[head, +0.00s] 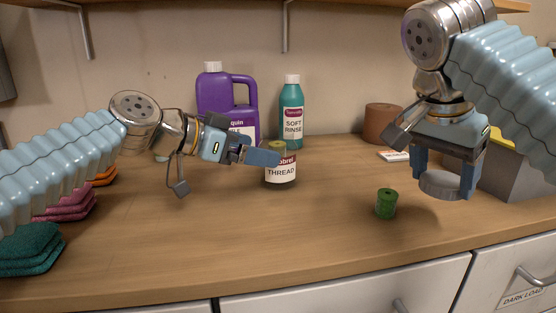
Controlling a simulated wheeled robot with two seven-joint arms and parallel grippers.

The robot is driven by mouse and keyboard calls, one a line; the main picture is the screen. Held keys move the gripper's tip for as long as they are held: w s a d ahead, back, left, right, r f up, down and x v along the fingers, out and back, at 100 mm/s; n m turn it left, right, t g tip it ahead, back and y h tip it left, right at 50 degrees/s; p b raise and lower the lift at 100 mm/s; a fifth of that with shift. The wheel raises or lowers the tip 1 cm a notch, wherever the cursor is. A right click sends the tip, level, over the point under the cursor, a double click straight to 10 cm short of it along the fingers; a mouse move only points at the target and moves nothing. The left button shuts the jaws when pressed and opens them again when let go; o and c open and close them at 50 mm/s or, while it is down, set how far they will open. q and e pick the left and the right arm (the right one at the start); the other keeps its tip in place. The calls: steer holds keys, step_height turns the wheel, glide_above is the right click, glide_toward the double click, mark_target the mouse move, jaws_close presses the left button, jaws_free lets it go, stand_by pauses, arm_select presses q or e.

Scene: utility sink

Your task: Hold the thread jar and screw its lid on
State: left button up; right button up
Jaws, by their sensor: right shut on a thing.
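The thread jar (281,175) stands upright on the counter, with a white label reading THREAD. Its top looks open, with something olive-green showing at the mouth. My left gripper (264,157) reaches it from the left, with one finger across the front of the jar's upper part. The other finger is mostly hidden, so I cannot tell whether it grips the jar. My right gripper (443,182) points down and is shut on a round grey lid (440,187), held level above the counter, to the right of the jar and apart from it.
A green spool (386,204) stands on the counter between the jar and the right gripper. Behind are a purple jug (226,100), a teal rinse bottle (291,115) and a brown pot (382,117). Folded cloths (30,249) lie left; a grey box (510,176) stands right. The front middle is clear.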

arm_select(q)
steer(key=shift+w+d+f, duration=0.15)
steer(key=shift+w+d, duration=0.05)
steer(key=shift+d, duration=0.1)
arm_select(e)
steer(key=shift+r, duration=0.1)
arm_select(q)
steer(key=x, duration=0.3)
steer(key=p+x, duration=0.1)
steer(key=shift+s+d, duration=0.15)
steer(key=shift+d, duration=0.3)
arm_select(e)
steer(key=shift+r, duration=0.55)
arm_select(q)
steer(key=shift+w+d, duration=0.2)
steer(key=shift+d, duration=0.05)
steer(key=c, duration=1.1)
